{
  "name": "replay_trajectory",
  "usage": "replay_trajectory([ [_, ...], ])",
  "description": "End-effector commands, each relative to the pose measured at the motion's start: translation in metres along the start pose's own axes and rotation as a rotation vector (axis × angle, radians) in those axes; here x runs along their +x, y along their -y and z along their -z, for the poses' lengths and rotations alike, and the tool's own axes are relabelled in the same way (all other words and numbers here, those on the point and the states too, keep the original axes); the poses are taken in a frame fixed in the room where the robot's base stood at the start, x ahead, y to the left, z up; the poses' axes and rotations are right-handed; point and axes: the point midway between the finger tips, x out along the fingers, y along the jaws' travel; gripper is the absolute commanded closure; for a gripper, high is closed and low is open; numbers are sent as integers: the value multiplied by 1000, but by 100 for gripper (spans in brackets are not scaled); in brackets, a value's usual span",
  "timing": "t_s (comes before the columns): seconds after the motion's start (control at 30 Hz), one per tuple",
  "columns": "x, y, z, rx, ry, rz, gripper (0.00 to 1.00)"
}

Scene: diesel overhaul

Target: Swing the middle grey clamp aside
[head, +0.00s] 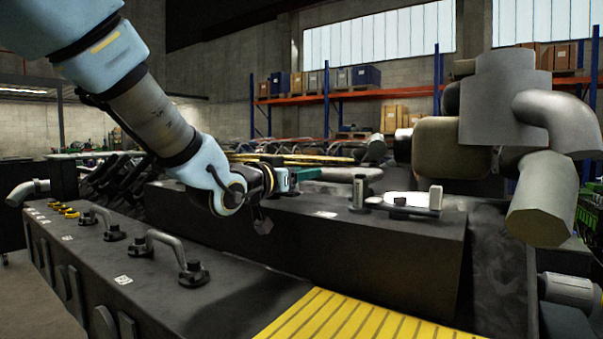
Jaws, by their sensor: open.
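On top of the long dark block (330,235) are grey metal fittings that look like clamps. One is a flat dark arm (401,209) with a short grey upright (435,197) at its right end and a pale rounded part behind it. To its left is a grey upright post (358,191) on a dark foot. I cannot tell for certain which is the middle clamp. My gripper (292,178) is above the block's left part, left of the post and apart from it. It points right; its fingertips are small and hard to make out, and nothing shows held in it.
Bent grey handles (165,247) stand on the lower dark ledge at left, with small yellow parts (67,210) farther back. A yellow slatted panel (355,318) lies in front. Large grey pipes (542,190) rise at right, close to the block's end. A green bar lies behind the gripper.

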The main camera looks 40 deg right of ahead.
Motion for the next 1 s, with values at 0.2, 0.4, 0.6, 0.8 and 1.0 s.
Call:
replay_trajectory([
  [0.2,0,0,0,0,0,0,63],
  [0.4,0,0,0,0,0,0,86],
  [0.6,0,0,0,0,0,0,100],
  [0.8,0,0,0,0,0,0,100],
  [1.0,-1,0,1,0,0,-8,100],
])
